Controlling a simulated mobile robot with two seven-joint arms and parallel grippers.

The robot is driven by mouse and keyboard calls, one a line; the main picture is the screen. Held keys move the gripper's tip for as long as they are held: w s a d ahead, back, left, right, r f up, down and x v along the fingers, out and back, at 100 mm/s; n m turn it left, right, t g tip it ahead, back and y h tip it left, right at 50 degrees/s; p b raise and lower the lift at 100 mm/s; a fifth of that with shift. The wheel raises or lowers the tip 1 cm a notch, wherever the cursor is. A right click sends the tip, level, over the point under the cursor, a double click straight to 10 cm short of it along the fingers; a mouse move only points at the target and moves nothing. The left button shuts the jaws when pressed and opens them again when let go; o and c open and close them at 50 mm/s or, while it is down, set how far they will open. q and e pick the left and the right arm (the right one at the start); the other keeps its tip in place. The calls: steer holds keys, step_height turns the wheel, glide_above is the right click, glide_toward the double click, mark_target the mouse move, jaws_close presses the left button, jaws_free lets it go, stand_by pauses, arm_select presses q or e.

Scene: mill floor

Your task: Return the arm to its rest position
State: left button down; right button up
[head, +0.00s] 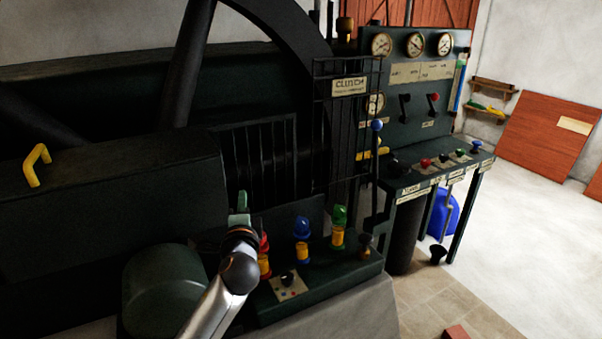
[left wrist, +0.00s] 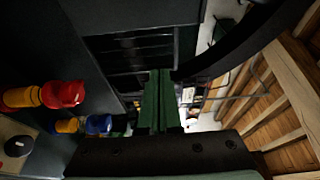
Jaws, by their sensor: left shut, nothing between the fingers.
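My left gripper (head: 240,203) shows in the head view at the end of the silver arm, in front of the dark machine. Its green fingers are together and hold nothing. In the left wrist view the closed fingers (left wrist: 159,100) point ahead toward a dark slatted grille. The gripper is close to the red-capped oiler (head: 264,255), which the wrist partly covers; I cannot tell the exact gap. My right gripper is not in view.
Blue-capped (head: 302,238) and green-capped (head: 338,228) fittings stand on the machine's ledge beside my arm. A wire guard with a clutch sign (head: 349,87) and a lever with a blue knob (head: 377,125) stand to the right. The control desk (head: 432,172) is beyond. Open floor (head: 530,230) lies at right.

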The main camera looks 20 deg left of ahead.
arm_select(q)
steer(key=s+d+f+n+g+h, duration=0.15)
steer(key=s+d+f+h, duration=0.3)
steer(key=f, duration=0.65)
steer(key=s+d+f+n+g+h, duration=0.1)
steer(key=s+d+f+g+h, duration=0.15)
steer(key=s+d+f, duration=0.65)
steer(key=s+d+f+n+g+h, duration=0.1)
steer(key=s+d+f+n+h, duration=0.1)
steer(key=s+f, duration=0.5)
steer(key=s+d+f+n+g+h, duration=0.1)
steer(key=s+d+f+n+h, duration=0.1)
steer(key=s+f+n, duration=0.3)
steer(key=s+d+f, duration=0.1)
steer(key=s, duration=0.2)
steer(key=shift+s+d+f+p, duration=0.35)
steer(key=shift+p, duration=0.05)
steer(key=shift+n, duration=0.25)
